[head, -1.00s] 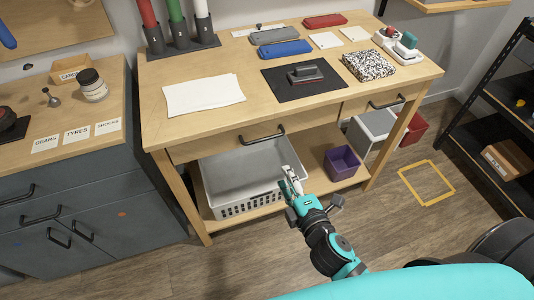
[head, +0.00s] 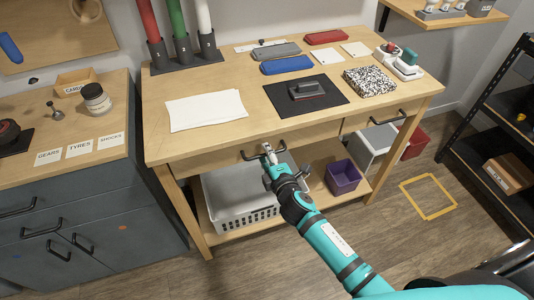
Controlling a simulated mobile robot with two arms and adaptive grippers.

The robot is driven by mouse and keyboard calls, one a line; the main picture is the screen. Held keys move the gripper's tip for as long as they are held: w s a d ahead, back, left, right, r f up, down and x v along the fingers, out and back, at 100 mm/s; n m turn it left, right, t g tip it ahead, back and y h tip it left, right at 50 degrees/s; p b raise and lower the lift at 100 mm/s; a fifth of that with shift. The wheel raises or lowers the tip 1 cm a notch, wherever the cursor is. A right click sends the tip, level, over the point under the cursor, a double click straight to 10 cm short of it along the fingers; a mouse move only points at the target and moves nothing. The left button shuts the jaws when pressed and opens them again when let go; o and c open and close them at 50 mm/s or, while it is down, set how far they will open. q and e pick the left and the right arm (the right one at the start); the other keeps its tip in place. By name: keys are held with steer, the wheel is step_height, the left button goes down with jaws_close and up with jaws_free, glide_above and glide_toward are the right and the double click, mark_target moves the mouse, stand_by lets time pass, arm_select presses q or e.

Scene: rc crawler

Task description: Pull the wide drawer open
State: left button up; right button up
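The wide drawer (head: 212,161) is under the wooden table's top, left of the narrower drawer, and looks closed. Its dark bar handle (head: 249,156) is in the middle of its front. My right gripper (head: 267,150) is at this handle, with its fingertips overlapping the handle's middle in the head view. The fingers are small here, so I cannot tell whether they are closed around the bar or only beside it. The gripper hides part of the handle. My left gripper is not in view.
Below are a white basket (head: 230,195) and a purple bin (head: 343,177). A grey cabinet (head: 80,225) stands left. The floor at right front is open.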

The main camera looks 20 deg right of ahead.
steer(key=shift+w+f, duration=0.1)
steer(key=shift+w, duration=0.3)
steer(key=shift+c, duration=0.3)
jaws_close()
